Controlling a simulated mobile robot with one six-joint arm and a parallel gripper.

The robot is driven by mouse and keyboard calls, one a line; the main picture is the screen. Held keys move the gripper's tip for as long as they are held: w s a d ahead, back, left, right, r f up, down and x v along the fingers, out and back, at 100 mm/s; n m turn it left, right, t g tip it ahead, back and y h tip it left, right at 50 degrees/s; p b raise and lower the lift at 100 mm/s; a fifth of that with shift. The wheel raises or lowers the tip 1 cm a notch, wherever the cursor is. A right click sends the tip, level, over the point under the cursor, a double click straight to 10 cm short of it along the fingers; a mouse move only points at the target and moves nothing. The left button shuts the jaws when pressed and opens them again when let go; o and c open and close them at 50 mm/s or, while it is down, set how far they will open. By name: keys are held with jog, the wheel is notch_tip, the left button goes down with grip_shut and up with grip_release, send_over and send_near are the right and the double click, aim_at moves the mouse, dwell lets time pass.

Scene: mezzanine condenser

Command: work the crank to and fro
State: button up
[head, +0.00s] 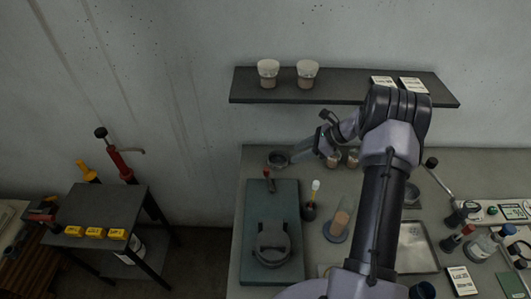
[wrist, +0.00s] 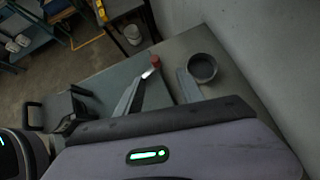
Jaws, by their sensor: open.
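A short handle with a red knob, which I take for the crank (head: 270,182), stands at the far end of a teal base plate (head: 256,207) on the bench. Its red knob (wrist: 155,61) shows in the wrist view, with a pale metal part below it. My gripper (head: 296,154) is open and empty above the bench, to the right of and beyond the crank. In the wrist view my fingers (wrist: 160,79) are spread, with the knob seen past the gap between them. I see no contact. The crank's lower part is hard to make out.
A grey round dish (head: 279,158) stands close to my fingertips. A dark lidded device (head: 272,241) sits on the plate's near part. A white-topped tool (head: 315,191) stands right of the plate. A shelf (head: 345,90) with cups overhangs behind. A side table (head: 98,210) stands left.

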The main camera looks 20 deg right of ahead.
aim_at(268, 169)
jog(key=x, duration=1)
jog(key=s+a+x, duration=0.1)
jog(key=x, duration=0.5)
jog(key=shift+b, duration=0.35)
jog(key=shift+s, duration=0.1)
grip_shut()
